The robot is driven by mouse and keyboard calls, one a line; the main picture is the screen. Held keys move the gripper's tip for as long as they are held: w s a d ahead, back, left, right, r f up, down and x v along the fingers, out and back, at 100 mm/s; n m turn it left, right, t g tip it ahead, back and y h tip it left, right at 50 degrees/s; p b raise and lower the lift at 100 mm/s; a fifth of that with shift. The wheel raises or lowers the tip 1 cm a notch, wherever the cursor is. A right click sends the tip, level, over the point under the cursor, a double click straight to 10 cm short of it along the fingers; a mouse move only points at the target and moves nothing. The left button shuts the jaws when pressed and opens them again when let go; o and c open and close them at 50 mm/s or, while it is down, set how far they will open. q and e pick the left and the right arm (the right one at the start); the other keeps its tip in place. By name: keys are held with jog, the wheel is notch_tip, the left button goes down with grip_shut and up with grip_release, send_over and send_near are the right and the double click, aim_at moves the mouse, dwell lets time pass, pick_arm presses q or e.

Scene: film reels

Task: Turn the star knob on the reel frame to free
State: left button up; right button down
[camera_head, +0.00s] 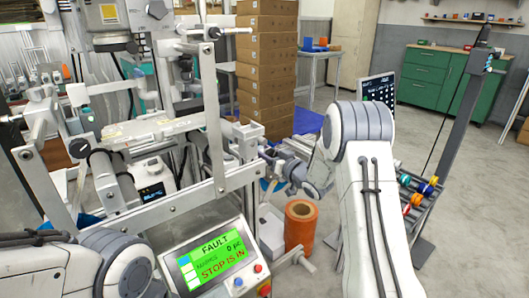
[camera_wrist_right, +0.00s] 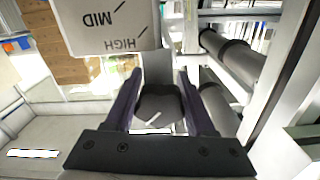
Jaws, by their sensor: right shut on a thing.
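The reel frame (camera_head: 210,110) is a pale grey metal structure with rollers, filling the left and middle of the head view. My right gripper (camera_head: 267,153) is at its right side, small and partly hidden by my own arm. In the right wrist view, my right gripper (camera_wrist_right: 157,82) has its two dark purple fingers on either side of a dark knob (camera_wrist_right: 160,106) and is shut on it. The knob carries a short white mark pointing obliquely. A pale plate (camera_wrist_right: 105,25) behind it reads MID and HIGH upside down. My left gripper is not in view; only my left arm shows.
A control panel (camera_head: 213,256) showing FAULT and STOP IS IN stands at the front. Stacked cardboard boxes (camera_head: 266,70) rise behind.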

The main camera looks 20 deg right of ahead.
jog(key=shift+f+n, duration=0.1)
jog(key=shift+n, duration=0.2)
jog(key=shift+n+b, duration=1.85)
jog(key=shift+n, duration=0.95)
jog(key=shift+c, duration=1.2)
grip_release()
jog(key=shift+d, duration=0.1)
